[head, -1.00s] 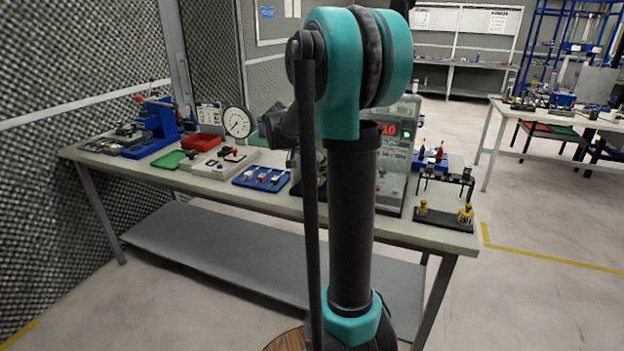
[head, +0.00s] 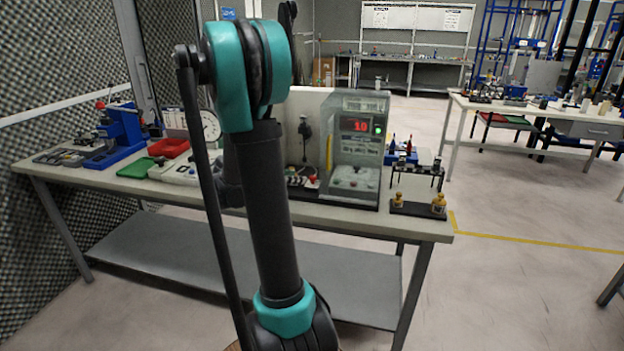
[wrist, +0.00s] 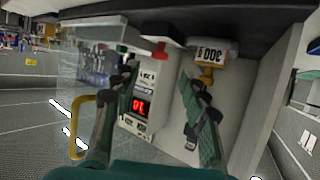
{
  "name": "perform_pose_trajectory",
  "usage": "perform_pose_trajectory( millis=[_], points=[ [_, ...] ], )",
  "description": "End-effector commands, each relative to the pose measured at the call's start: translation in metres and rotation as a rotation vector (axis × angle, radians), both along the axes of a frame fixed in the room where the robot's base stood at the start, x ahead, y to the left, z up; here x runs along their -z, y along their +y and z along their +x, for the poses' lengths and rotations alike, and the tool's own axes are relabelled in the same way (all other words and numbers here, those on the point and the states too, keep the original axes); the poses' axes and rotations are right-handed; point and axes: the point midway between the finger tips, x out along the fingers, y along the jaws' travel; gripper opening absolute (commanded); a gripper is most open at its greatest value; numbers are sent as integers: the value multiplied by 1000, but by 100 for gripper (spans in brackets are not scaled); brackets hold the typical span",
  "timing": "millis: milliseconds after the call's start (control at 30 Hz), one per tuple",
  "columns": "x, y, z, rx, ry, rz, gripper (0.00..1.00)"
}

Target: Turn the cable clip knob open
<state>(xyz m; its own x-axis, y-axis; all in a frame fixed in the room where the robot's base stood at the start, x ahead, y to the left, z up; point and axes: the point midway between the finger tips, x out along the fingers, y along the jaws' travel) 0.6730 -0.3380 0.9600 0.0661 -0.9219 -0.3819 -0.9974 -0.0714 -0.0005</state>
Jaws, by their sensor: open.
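I cannot tell for certain which part is the cable clip knob. A test unit (head: 362,140) with a clear cover and a lit red display stands on the bench. A small red knob (head: 313,182) sits low at its left side. In the wrist view, seen upside down, the display (wrist: 139,106) and a red knob (wrist: 160,50) lie beyond my gripper (wrist: 158,70). My gripper is open, its two fingers apart with nothing between them. It is hidden behind my arm in the head view. I see no contact with a knob.
The clear cover with a yellow handle (wrist: 78,125) is close by my left finger. A tag with a number (wrist: 211,53) is near the right one. A black base with two brass posts (head: 418,208) stands at the bench's right end. Floor right of the bench is clear.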

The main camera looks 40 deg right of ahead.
Motion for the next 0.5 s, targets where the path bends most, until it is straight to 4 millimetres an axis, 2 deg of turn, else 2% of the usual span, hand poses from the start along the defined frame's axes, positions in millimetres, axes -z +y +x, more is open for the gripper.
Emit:
perform_pose_trajectory(
  millis=[100,300,500],
  points=[
    [9,-24,1,4,1,0,44],
    [24,-57,4,2,1,1,44],
    [33,-78,5,1,0,1,44]
  ],
)
